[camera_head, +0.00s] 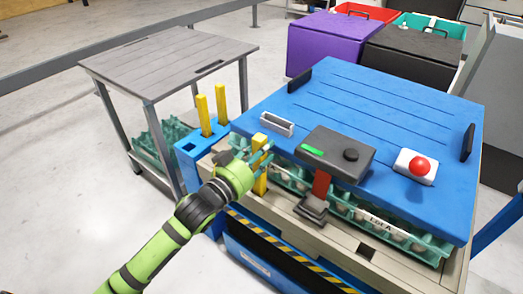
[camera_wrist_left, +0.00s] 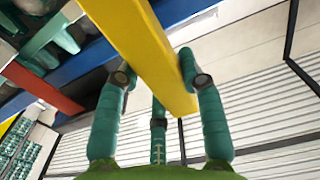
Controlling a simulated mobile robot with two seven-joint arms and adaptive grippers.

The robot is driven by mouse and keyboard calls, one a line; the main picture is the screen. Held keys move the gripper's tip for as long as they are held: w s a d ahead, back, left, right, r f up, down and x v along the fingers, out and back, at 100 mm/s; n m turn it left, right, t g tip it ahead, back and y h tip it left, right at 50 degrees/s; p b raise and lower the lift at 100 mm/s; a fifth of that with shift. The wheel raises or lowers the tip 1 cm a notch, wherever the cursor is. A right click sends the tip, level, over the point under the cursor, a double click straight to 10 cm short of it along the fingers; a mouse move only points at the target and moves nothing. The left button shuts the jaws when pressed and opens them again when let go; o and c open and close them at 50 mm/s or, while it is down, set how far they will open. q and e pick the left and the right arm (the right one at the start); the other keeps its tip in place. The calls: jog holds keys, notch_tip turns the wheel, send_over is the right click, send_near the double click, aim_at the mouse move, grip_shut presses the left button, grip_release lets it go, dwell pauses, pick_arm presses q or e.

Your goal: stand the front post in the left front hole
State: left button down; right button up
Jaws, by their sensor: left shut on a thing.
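My left gripper (camera_head: 262,162) is shut on a yellow post (camera_head: 260,183) near the left front corner of the beige pallet (camera_head: 309,238). The post looks about upright in the head view. In the left wrist view the yellow post (camera_wrist_left: 150,55) runs between the teal fingers, with one end free past them. I cannot tell whether its lower end touches the pallet. A square dark hole (camera_head: 366,251) shows in the pallet's front rim at right. The left front hole is hidden by my gripper and the post. My right gripper is not in view.
Two more yellow posts (camera_head: 203,115) stand in a blue holder (camera_head: 190,160) at left. A blue lid (camera_head: 420,110) covers teal egg trays (camera_head: 345,208). A dark scale-like device (camera_head: 335,150) and a red button (camera_head: 419,166) are close by. A grey table (camera_head: 165,60) stands behind left.

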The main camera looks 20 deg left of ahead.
pick_arm(q)
jog(key=shift+f+b, duration=0.3)
jog(key=shift+f, duration=0.35)
jog(key=c, duration=0.7)
grip_release()
jog(key=shift+s, duration=0.15)
jog(key=v, duration=1.1)
jog(key=shift+s+a, duration=0.15)
jog(key=shift+s, duration=0.25)
